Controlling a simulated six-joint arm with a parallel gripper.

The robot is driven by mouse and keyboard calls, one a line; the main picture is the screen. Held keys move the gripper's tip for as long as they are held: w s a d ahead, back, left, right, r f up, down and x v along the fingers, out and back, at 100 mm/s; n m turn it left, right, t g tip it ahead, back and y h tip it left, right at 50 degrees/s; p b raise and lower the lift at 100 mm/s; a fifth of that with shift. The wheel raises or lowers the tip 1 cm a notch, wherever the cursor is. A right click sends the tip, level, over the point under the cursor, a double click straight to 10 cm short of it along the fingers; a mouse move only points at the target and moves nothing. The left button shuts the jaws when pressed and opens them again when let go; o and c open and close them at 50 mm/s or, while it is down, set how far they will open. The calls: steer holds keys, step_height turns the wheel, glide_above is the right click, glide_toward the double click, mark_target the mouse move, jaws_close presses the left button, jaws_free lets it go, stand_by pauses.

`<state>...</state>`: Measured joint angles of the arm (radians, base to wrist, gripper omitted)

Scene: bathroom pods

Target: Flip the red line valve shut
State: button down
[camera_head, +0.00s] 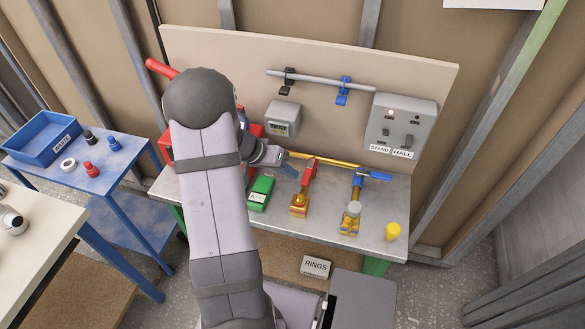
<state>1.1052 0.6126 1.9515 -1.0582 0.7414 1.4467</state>
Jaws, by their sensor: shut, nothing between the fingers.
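The red line valve has a brass body (299,208) on the bench and a red lever (309,172) that points back toward the wall panel. My gripper (289,171) is just left of the red lever, with its fingers together and nothing held. I cannot tell whether the fingertips touch the lever. My arm hides part of the bench to the left.
To the right stands another brass valve (350,218) with a blue lever (375,175) pointing right. A yellow cap (393,231) is near the bench's right end. A green box (261,192) lies left of the red valve. A yellow pipe (338,162) runs behind.

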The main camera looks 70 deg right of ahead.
steer(key=shift+s, duration=0.45)
steer(key=shift+s+f, duration=0.1)
steer(key=shift+f, duration=0.05)
